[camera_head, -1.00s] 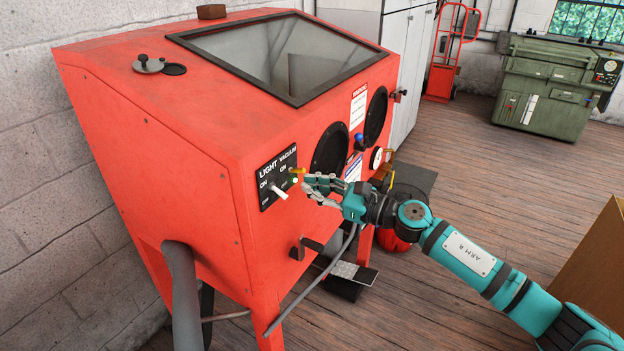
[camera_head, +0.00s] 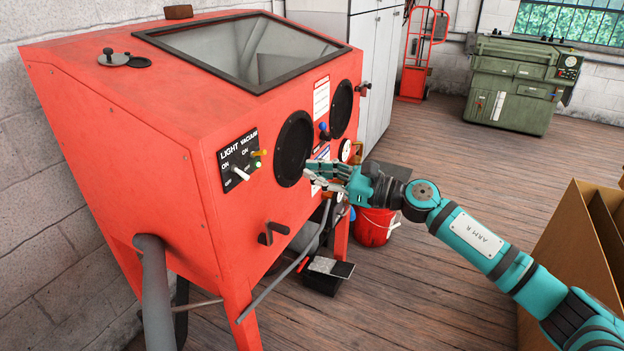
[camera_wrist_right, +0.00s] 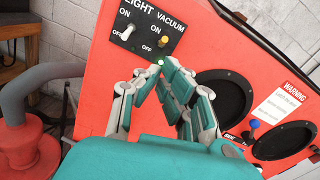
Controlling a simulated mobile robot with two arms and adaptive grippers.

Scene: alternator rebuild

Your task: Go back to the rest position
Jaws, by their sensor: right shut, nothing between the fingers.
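My right gripper (camera_head: 312,178) is shut and empty in the head view, in front of the lower part of the red blast cabinet's (camera_head: 140,150) front. In the right wrist view its fingers (camera_wrist_right: 160,85) come together at the tips, below the switch panel (camera_wrist_right: 148,28). The head view shows the black switch panel (camera_head: 239,163) left of the gripper, apart from it. It has a white LIGHT switch (camera_head: 240,173), a yellow VACUUM switch (camera_head: 259,153) and a lit green lamp (camera_head: 258,164). My left gripper is not in view.
A red bucket (camera_head: 373,227) and a black foot pedal (camera_head: 328,278) stand on the floor beside the cabinet. A cardboard box (camera_head: 572,245) is at the right edge. A green machine (camera_head: 515,85) and a red hand truck (camera_head: 418,60) stand at the back. The middle floor is open.

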